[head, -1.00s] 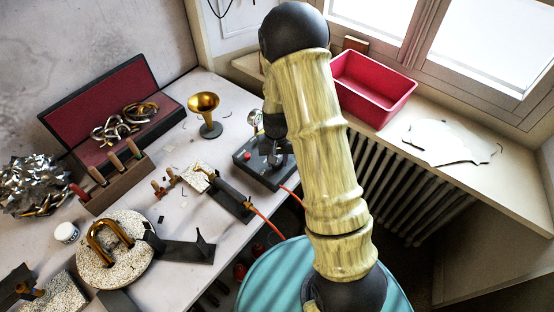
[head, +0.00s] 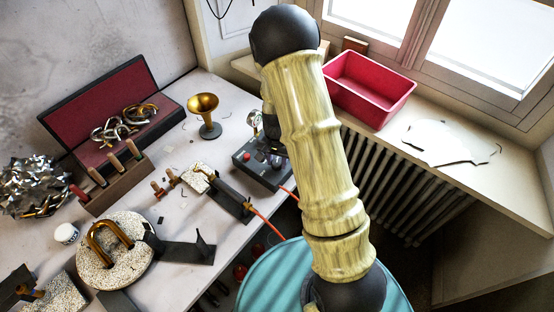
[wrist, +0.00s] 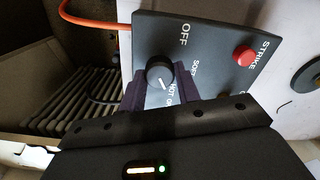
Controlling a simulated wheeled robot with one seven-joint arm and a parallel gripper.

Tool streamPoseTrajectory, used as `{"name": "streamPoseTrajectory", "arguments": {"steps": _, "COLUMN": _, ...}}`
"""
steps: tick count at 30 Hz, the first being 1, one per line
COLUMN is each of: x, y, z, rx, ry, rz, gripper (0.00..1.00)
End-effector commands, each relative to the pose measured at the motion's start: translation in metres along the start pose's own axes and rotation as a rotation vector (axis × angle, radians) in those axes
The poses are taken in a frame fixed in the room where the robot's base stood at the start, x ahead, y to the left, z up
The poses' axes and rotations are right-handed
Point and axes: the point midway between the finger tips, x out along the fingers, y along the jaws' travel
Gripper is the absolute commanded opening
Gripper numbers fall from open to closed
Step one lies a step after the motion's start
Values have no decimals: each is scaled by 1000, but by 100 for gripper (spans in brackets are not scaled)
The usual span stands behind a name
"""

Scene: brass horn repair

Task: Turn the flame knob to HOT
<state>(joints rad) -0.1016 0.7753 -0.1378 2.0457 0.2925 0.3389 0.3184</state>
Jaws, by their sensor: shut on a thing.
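The flame knob (wrist: 157,71) is a round black knob with a white pointer line, on a dark control box (wrist: 205,30) in the wrist view. The box face reads OFF, SOFT and HOT around the knob, with a red STRIKE button (wrist: 244,56) to the right. My gripper (wrist: 160,84) is shut on the knob, one dark finger on each side. The fingers partly cover the HOT label and the knob's lower side. In the head view the control box (head: 246,168) stands at the bench's right edge, partly hidden by my arm.
An orange hose (head: 268,225) runs from the box area past the bench edge. A brass bell (head: 204,108) stands just left of the box. A red bin (head: 372,88) sits on the windowsill above the radiator (head: 385,180).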

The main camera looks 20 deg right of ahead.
Motion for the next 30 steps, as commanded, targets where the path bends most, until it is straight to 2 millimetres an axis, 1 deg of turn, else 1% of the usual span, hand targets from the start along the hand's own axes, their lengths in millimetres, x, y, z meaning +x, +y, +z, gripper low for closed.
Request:
{"name": "streamPoseTrajectory", "arguments": {"steps": 2, "x": -1, "y": -1, "z": 0, "rx": 0, "ry": 1, "rz": -2, "gripper": 10}}
{"name": "streamPoseTrajectory", "arguments": {"steps": 3, "x": -1, "y": -1, "z": 0, "rx": 0, "ry": 1, "rz": -3, "gripper": 36}}
{"name": "streamPoseTrajectory", "arguments": {"steps": 6, "x": -1, "y": -1, "z": 0, "rx": 0, "ry": 1, "rz": -2, "gripper": 54}}
{"name": "streamPoseTrajectory", "arguments": {"steps": 15, "x": -1, "y": 0, "z": 0, "rx": -1, "ry": 1, "rz": -1, "gripper": 54}}
{"name": "streamPoseTrajectory", "arguments": {"steps": 20, "x": -10, "y": -1, "z": 0, "rx": -2, "ry": 2, "rz": -1, "gripper": 54}}
{"name": "streamPoseTrajectory", "arguments": {"steps": 23, "x": -23, "y": -1, "z": -1, "rx": -3, "ry": 3, "rz": -2, "gripper": 54}}
{"name": "streamPoseTrajectory", "arguments": {"steps": 30, "x": -66, "y": -1, "z": -1, "rx": -3, "ry": 5, "rz": -4, "gripper": 54}}
